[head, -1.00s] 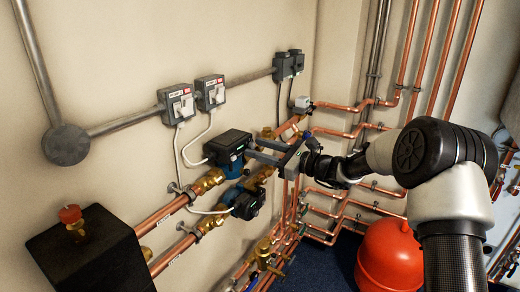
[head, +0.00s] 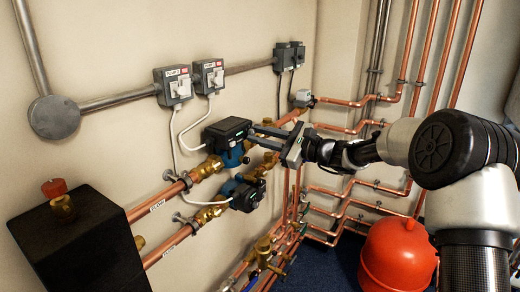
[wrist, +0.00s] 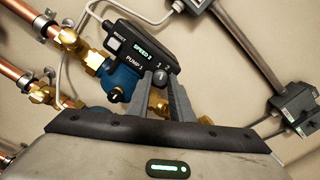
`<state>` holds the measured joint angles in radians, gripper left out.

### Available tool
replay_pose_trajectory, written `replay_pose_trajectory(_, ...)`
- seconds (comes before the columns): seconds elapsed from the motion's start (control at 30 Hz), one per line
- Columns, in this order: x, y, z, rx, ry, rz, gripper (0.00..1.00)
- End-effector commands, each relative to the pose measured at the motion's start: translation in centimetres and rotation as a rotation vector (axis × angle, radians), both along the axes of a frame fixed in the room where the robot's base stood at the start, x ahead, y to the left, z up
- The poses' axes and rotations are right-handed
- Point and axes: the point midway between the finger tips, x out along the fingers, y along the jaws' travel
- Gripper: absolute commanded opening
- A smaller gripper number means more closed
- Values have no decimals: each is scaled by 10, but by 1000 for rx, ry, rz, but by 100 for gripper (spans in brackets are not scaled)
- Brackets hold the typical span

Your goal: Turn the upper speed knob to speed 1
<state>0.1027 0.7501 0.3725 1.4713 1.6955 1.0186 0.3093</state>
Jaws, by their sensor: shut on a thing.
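The upper pump (head: 228,133) on the wall pipes has a dark control box and a blue body. In the wrist view its box (wrist: 140,42) reads "SPEED 2" in green and "PUMP 1", with small speed numbers at its right end. The upper speed knob (wrist: 160,76) is a small grey piece at the front of this box, partly hidden by my fingers. My gripper (wrist: 160,82) has its two fingers closed in on either side of the knob. In the head view my gripper (head: 251,133) reaches the pump from the right, and the knob is hidden.
A lower pump (head: 244,192) sits close below. Two switch boxes (head: 173,86) are on the wall above, with white cables hanging to the pumps. Copper pipes (head: 350,185) and a red vessel (head: 397,258) are at the right. A black box (head: 85,245) is at lower left.

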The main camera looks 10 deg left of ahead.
Motion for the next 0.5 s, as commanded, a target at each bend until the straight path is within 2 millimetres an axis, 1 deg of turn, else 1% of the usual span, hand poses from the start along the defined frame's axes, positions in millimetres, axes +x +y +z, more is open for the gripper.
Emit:
replay_pose_trajectory(0.03,0,-1,-8,-13,-43,0,0)
replay_pose_trajectory(0.3,0,-1,-6,-83,-243,0,0)
replay_pose_trajectory(0.5,0,0,-4,-120,-347,-1,0)
